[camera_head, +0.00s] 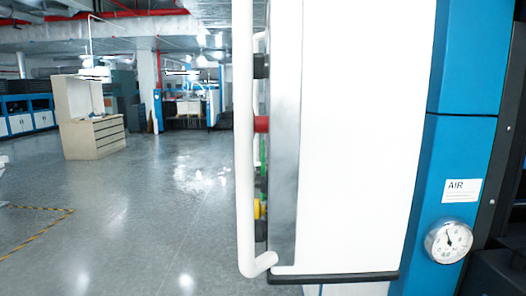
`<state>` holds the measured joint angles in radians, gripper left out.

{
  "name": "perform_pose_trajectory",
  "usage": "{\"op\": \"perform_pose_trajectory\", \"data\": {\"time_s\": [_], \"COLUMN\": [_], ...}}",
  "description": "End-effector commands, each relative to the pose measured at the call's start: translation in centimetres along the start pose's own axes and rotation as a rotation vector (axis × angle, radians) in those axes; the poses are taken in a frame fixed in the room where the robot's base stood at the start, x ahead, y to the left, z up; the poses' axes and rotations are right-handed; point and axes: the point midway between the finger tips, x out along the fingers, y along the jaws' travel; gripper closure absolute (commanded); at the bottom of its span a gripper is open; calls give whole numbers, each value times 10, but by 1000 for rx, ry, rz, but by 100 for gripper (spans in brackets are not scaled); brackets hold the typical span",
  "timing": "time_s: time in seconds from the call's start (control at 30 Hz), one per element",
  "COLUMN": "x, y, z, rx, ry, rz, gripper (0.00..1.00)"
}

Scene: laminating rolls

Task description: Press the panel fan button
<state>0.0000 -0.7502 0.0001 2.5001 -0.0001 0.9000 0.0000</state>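A tall white panel housing (355,140) fills the middle of the head view, seen from its side. Its control face points left and shows only as a thin edge-on strip. Along that strip I see a black knob or button (261,66), a red one (261,124), a green part (263,165), a yellow one (257,209) and a lower black one (261,231). Their labels are hidden at this angle, so I cannot tell which is the fan button. A white vertical bar (243,130) partly covers them. My gripper is not in view.
A blue machine body with an "AIR" label (461,190) and a round gauge (450,242) stands at the right. A wooden cabinet (93,138) stands farther back at left. The grey floor (150,215) left of the panel is clear, with yellow-black tape (38,244) on it.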

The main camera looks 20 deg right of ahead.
Motion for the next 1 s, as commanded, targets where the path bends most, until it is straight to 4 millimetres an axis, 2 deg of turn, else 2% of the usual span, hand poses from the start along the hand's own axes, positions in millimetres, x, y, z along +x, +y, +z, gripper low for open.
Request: {"op": "perform_pose_trajectory", "data": {"time_s": [0.03, 0.3, 0.37, 1.0], "x": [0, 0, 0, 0], "y": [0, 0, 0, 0], "z": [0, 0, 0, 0], "rx": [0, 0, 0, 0], "ry": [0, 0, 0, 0], "rz": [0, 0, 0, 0], "gripper": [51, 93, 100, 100]}}
